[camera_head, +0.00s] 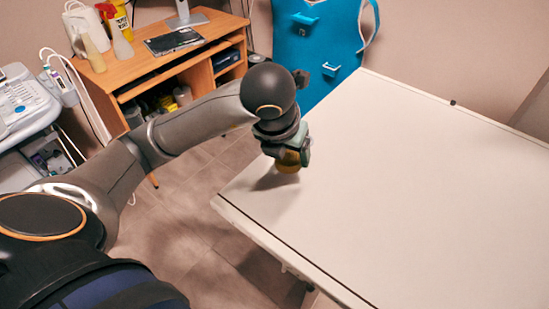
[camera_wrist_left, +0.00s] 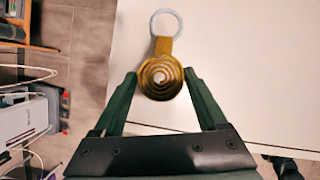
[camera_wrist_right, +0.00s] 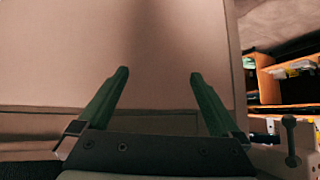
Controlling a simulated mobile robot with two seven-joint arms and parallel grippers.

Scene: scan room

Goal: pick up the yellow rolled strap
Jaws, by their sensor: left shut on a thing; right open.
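The yellow rolled strap (camera_wrist_left: 161,78) shows in the left wrist view as a coiled spiral with a pale ring (camera_wrist_left: 166,22) at its far end. My left gripper (camera_wrist_left: 161,80) has a green finger on each side of the coil and is shut on it. In the head view the strap (camera_head: 288,163) is partly hidden under my left gripper (camera_head: 291,155), over the table's left corner. A shadow lies on the table beside it; I cannot tell how far above the surface it is. My right gripper (camera_wrist_right: 158,75) is open and empty in the right wrist view.
The white table (camera_head: 400,190) is otherwise bare, with wide free room to the right. A wooden desk (camera_head: 150,60) with bottles and a dark flat item stands at the back left. A blue apron-like item (camera_head: 318,45) hangs behind the table. A medical machine (camera_head: 25,105) stands at far left.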

